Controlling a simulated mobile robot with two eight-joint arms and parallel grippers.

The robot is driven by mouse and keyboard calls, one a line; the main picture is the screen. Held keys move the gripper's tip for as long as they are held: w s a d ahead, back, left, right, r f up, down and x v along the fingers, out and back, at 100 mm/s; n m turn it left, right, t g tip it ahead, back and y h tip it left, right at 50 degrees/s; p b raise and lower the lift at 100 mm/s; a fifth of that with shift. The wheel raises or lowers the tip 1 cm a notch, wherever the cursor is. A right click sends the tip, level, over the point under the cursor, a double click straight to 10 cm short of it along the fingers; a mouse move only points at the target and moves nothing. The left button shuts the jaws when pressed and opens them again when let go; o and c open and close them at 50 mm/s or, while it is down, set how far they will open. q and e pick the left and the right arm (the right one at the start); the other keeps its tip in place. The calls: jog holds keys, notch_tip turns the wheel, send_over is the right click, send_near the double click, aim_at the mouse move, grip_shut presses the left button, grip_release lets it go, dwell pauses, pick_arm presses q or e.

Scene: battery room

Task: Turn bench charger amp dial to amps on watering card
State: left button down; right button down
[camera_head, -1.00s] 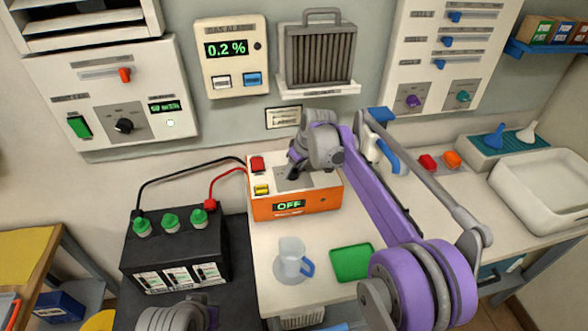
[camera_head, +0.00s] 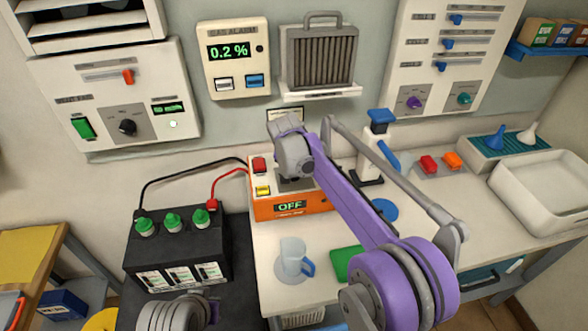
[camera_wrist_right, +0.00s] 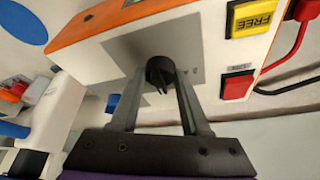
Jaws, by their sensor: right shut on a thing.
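The orange and white bench charger (camera_head: 262,205) sits on the bench and its display reads OFF. My right gripper (camera_wrist_right: 160,92) is shut on the black amp dial (camera_wrist_right: 160,70) on the charger's grey top plate. In the head view my right arm hides the dial. The charger also shows a red button (camera_wrist_right: 237,86) and a yellow button marked FREE (camera_wrist_right: 252,17). A small card (camera_head: 285,114) on the wall behind the charger is partly covered by my arm, and its text is too small to read. My left gripper is not in view; only part of my left arm shows at the bottom.
A black battery (camera_head: 175,255) with green caps stands left of the charger, with black and red cables leading to it. A clear mug (camera_head: 292,256) and a green tray (camera_head: 345,262) lie in front. A blue-topped bottle (camera_head: 377,150) stands to the right.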

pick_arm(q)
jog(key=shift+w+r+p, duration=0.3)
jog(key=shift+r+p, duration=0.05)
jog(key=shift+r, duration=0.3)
pick_arm(e)
jog(key=shift+a+m+h, duration=0.1)
jog(key=shift+m+h, duration=0.5)
jog(key=shift+m, duration=1.1)
jog(key=shift+g, duration=0.3)
jog(key=shift+c, duration=1.9)
grip_release()
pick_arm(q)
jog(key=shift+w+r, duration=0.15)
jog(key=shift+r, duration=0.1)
pick_arm(e)
jog(key=v, duration=1)
jog(key=shift+s+r, duration=0.2)
jog(key=shift+r, duration=0.15)
jog(key=shift+a, duration=0.1)
